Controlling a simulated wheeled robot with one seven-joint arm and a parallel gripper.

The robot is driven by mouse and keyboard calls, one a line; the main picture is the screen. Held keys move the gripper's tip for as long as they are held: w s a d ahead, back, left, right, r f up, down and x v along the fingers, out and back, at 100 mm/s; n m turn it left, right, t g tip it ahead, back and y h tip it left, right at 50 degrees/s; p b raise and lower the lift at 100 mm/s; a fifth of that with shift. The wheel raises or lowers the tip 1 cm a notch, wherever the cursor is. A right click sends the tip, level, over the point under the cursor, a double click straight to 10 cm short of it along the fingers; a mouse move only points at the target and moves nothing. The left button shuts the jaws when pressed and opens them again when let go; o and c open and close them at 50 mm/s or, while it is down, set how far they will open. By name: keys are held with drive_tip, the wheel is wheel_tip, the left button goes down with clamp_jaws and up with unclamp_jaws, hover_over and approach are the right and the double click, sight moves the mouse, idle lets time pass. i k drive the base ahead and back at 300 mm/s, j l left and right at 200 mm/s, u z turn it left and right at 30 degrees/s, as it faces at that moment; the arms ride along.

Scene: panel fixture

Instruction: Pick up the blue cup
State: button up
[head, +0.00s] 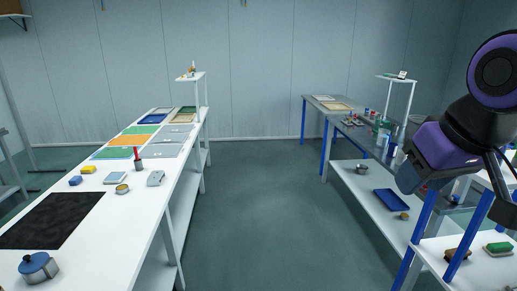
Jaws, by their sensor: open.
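I cannot make out a plain blue cup for certain in the head view. A small round grey pot with a blue top and knob (38,268) stands upright at the near left end of the white table. Small coloured items stand on the right-hand bench, too small to tell apart. My arm, purple and black, hangs at the right edge of the view. Thin dark parts by its lower end look like my gripper (500,166), open, partly cut off by the edge. It is far from the blue-topped pot, and I see nothing held in it.
A blue tray (389,202) lies on the right bench's lower shelf. The floor aisle (265,200) between the benches is clear.

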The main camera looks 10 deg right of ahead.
sight(392, 150)
drive_tip(key=i+z, duration=0.2)
drive_tip(key=i, duration=1.6)
drive_tip(key=i+z, duration=0.15)
drive_tip(key=i, duration=0.3)
drive_tip(key=i+z, duration=0.2)
drive_tip(key=i, duration=0.25)
drive_tip(key=i+j+z, duration=0.15)
drive_tip(key=i, duration=0.3)
drive_tip(key=i+j+z, duration=0.2)
drive_tip(key=i, duration=0.25)
drive_tip(key=i+z, duration=0.3)
drive_tip(key=i, duration=0.15)
drive_tip(key=i+j+z, duration=0.1)
drive_tip(key=i+z, duration=0.25)
drive_tip(key=i, duration=0.15)
